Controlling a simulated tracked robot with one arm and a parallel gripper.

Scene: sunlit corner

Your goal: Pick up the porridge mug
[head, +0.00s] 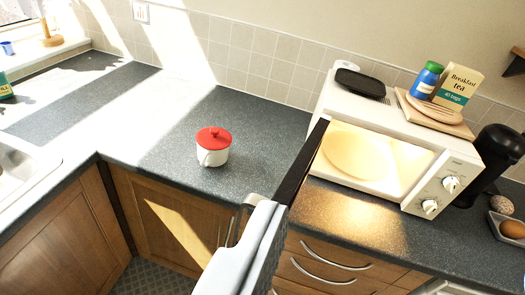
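The porridge mug (213,154) is a small white mug with a red lid. It stands upright on the dark grey counter, near its front edge and left of the microwave. What looks like my gripper (301,164) comes up from the bottom centre as a pale grey body with a dark bar slanting up to the right. It is to the right of the mug and apart from it. I cannot make out two separate fingers or the gap between them. Nothing is seen held.
A lit white microwave (438,186) stands on the right, its interior showing. A blue jar (427,82), a tea box (460,87) and a board are on top. A black cylinder (488,165) and an egg tray (510,232) are farther right. Counter (255,130) around the mug is clear.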

